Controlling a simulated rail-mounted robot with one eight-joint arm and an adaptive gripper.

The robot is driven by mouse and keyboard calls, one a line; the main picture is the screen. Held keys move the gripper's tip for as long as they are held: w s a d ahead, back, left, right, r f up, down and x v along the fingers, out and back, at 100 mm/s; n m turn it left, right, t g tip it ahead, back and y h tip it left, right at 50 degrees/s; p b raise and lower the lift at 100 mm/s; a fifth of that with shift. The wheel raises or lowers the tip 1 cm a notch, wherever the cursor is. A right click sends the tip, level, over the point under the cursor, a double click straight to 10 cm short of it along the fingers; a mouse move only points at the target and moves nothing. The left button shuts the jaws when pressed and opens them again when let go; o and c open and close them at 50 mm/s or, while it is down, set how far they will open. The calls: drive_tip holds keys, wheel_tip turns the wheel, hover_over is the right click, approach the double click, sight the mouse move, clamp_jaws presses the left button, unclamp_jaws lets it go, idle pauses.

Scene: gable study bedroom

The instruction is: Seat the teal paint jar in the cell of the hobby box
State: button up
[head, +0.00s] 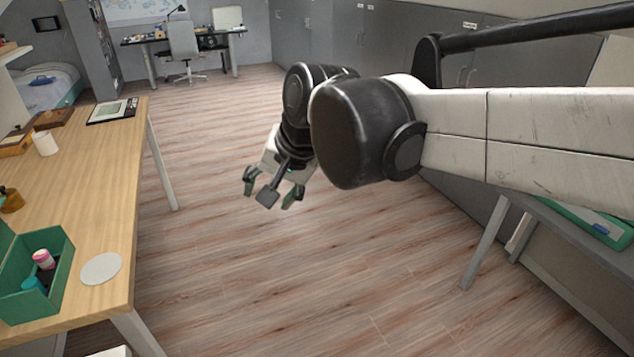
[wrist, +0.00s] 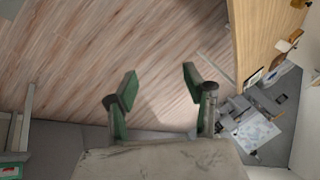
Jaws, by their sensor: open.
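The green hobby box (head: 55,291) stands on the wooden desk at the lower left of the head view, with its lid raised at the left. A teal round top, seemingly the teal paint jar (head: 33,284), shows inside the near part of the box. A pink jar with a pale top (head: 43,260) is behind it in the box. The box walls hide their lower parts, so I cannot tell how the teal one sits. My gripper (head: 270,190) is open and empty over the floor, well right of the desk. Its spread fingers also show in the wrist view (wrist: 158,85).
A flat pale disc (head: 101,269) lies on the desk (head: 103,180) right of the box. A white cup (head: 45,143), a tablet-like item (head: 112,110) and wooden trays are farther back. A green tray (head: 590,222) is on the right-hand table. The floor between is clear.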

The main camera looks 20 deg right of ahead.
drive_tip(key=s+d+f+n+t+h, duration=0.1)
drive_tip(key=s+d+f+n+h, duration=0.2)
drive_tip(key=s+d, duration=0.9)
wheel_tip(320, 180, down, 3)
drive_tip(key=shift+s+d+f+n+t, duration=0.15)
drive_tip(key=shift+d+n+t, duration=0.25)
drive_tip(key=shift+n, duration=0.4)
